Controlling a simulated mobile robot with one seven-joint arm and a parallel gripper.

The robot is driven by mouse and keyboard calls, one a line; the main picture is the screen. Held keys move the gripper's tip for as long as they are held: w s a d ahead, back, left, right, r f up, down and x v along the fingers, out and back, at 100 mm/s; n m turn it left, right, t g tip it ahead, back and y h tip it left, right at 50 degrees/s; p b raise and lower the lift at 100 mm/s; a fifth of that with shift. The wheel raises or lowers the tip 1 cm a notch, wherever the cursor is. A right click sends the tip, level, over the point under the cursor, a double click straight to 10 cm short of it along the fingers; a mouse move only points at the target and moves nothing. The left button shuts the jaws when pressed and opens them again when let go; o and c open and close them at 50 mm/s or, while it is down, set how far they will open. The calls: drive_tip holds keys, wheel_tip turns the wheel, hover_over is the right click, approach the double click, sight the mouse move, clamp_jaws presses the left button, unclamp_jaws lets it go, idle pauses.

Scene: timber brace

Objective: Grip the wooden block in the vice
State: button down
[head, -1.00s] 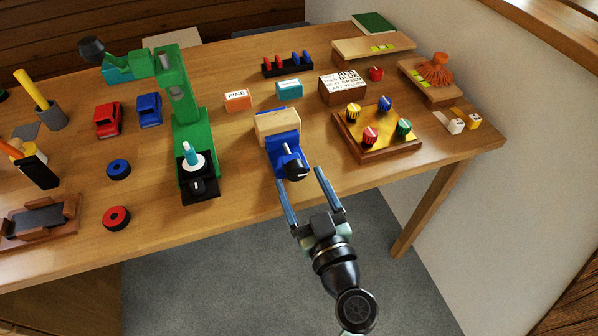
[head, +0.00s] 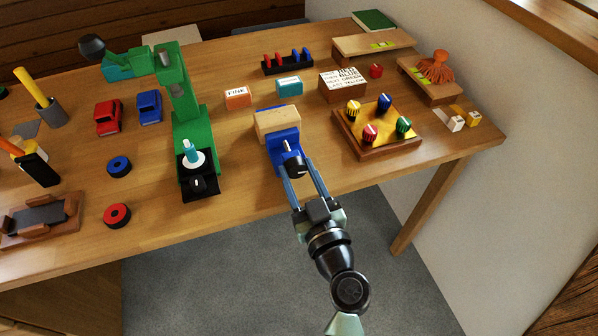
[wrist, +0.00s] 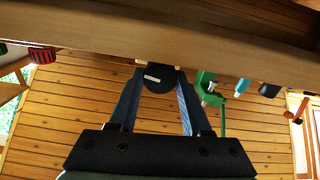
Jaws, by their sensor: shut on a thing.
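The blue vice (head: 282,146) stands near the front edge of the table. The pale wooden block (head: 277,122) sits at its far end, against the blue jaw; I cannot tell whether any gap is left between them. The vice's black knob (head: 296,168), with a white mark, faces the front. My gripper (head: 295,161) is shut on this knob, one finger on each side. In the wrist view the knob (wrist: 159,80) shows between the two fingertips, its white mark nearly level. The block is hidden there.
A board with coloured knobs (head: 376,146) lies close to the right of the vice. The green press (head: 190,110) with its black base stands to the left. Orange (head: 237,98) and teal (head: 289,87) blocks lie behind. The table's front edge is below my gripper.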

drive_tip(key=shift+f+m+b, duration=0.1)
drive_tip(key=shift+m+b, duration=0.2)
drive_tip(key=shift+m, duration=0.1)
drive_tip(key=shift+m+b, duration=0.4)
drive_tip(key=shift+m, duration=0.5)
drive_tip(key=shift+m+b, duration=0.35)
drive_tip(key=shift+m, duration=1.25)
drive_tip(key=shift+c, duration=1.8)
unclamp_jaws()
drive_tip(key=b+v, duration=0.1)
drive_tip(key=v, duration=1.2)
